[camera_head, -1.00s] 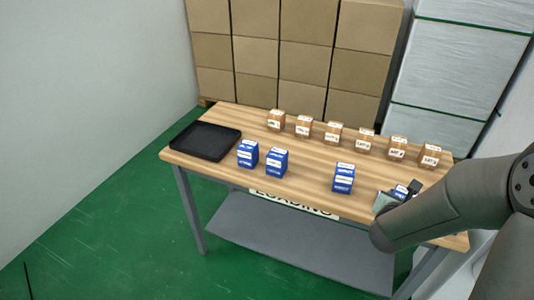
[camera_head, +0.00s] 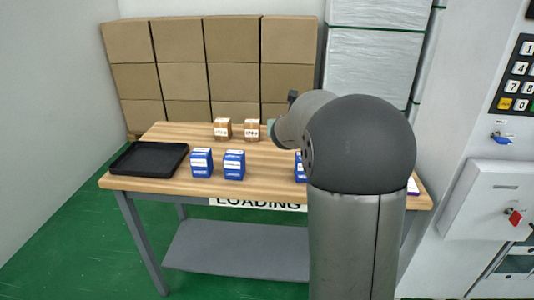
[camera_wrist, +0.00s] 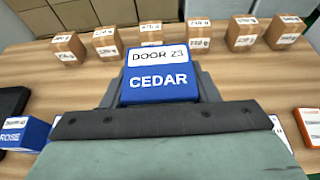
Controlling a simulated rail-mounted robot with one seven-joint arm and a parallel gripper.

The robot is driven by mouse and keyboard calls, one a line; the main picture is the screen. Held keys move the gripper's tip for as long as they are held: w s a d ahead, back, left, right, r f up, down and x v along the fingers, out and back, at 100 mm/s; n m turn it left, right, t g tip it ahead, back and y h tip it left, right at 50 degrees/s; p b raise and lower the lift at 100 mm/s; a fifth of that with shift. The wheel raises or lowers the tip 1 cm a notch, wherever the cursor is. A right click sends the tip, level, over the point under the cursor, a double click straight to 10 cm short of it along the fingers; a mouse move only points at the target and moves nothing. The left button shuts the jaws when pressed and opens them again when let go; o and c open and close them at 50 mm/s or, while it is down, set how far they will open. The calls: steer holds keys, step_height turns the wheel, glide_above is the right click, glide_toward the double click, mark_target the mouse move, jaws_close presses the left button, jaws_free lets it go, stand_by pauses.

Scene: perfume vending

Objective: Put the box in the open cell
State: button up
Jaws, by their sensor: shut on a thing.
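A blue box (camera_wrist: 160,82) with white labels reading DOOR 23 and CEDAR sits between the dark fingers of my gripper (camera_wrist: 160,92) in the wrist view. My gripper is shut on it, with the tabletop and a row of brown boxes beyond. In the head view my arm hides the held box and most of the gripper. A white machine (camera_head: 458,120) stands at the right with a keypad (camera_head: 518,75) and a panel with a red key or knob (camera_head: 514,217). I cannot make out an open cell in either view.
The wooden table (camera_head: 260,182) carries a black tray (camera_head: 130,172), blue boxes (camera_head: 201,163) and brown boxes (camera_head: 222,128). In the wrist view an orange-and-white box (camera_wrist: 309,126) lies at the right. Stacked cartons (camera_head: 210,70) stand behind the table.

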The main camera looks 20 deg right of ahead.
steer(key=w+f, duration=0.3)
steer(key=w, duration=0.1)
steer(key=w+f+p, duration=0.1)
steer(key=w+f, duration=0.2)
steer(key=w, duration=0.1)
steer(key=w+f+p, duration=0.1)
steer(key=w+f, duration=0.2)
steer(key=w, duration=0.1)
steer(key=shift+w+f, duration=0.2)
steer(key=shift+f, duration=1.45)
steer(key=shift+f+b, duration=0.2)
steer(key=shift+b, duration=0.3)
steer(key=o, duration=1)
steer(key=shift+o, duration=0.2)
steer(key=shift+r, duration=0.15)
